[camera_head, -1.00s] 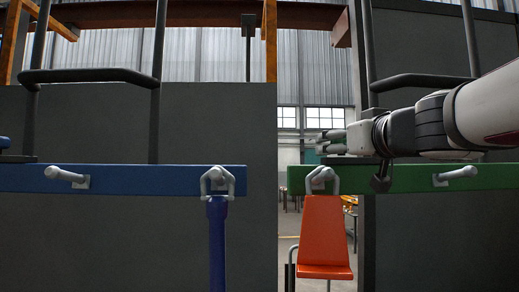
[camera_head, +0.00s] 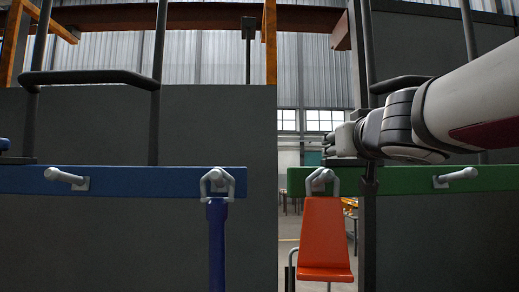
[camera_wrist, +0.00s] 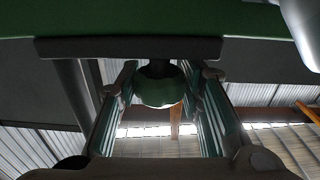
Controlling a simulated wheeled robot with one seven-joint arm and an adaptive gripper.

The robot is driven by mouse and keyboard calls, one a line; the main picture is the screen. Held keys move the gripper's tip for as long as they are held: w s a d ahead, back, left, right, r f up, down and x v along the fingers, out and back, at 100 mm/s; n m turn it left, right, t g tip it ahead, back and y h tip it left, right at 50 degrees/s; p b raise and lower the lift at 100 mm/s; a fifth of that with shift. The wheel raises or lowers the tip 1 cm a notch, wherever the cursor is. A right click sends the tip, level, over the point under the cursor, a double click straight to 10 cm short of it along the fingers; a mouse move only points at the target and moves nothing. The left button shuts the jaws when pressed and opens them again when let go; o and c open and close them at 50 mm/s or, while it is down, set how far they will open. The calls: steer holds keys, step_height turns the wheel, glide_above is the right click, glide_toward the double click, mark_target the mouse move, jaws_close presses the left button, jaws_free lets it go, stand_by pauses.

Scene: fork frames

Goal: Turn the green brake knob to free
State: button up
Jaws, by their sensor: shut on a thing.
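The green brake knob (camera_wrist: 160,88) shows in the wrist view as a rounded green piece under a dark plate (camera_wrist: 130,47). My gripper (camera_wrist: 169,82) has one finger on each side of it and is shut on it. In the head view my gripper (camera_head: 345,141) is just above the left part of the green beam (camera_head: 410,181). There the knob is hidden behind my gripper and wrist. I cannot read the knob's setting.
The green beam carries a grey hook at its left end and a grey peg (camera_head: 455,177). A blue beam (camera_head: 130,181) is at left. An orange chair-like piece (camera_head: 323,240) hangs below the hook. Dark upright bars and a handrail (camera_head: 400,84) stand behind my arm.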

steer(key=shift+w+m+h+b, duration=0.15)
steer(key=shift+m+h+b, duration=1.15)
steer(key=shift+h+b, duration=0.95)
steer(key=shift+g+b, duration=0.3)
steer(key=shift+b, duration=0.3)
steer(key=shift+r+m+h+b, duration=0.1)
steer(key=shift+m+h+b, duration=0.3)
steer(key=shift+b, duration=0.2)
steer(key=o, duration=1.2)
steer(key=shift+s, duration=0.2)
steer(key=v, duration=1.2)
steer(key=shift+r, duration=0.1)
steer(key=shift+a, duration=0.1)
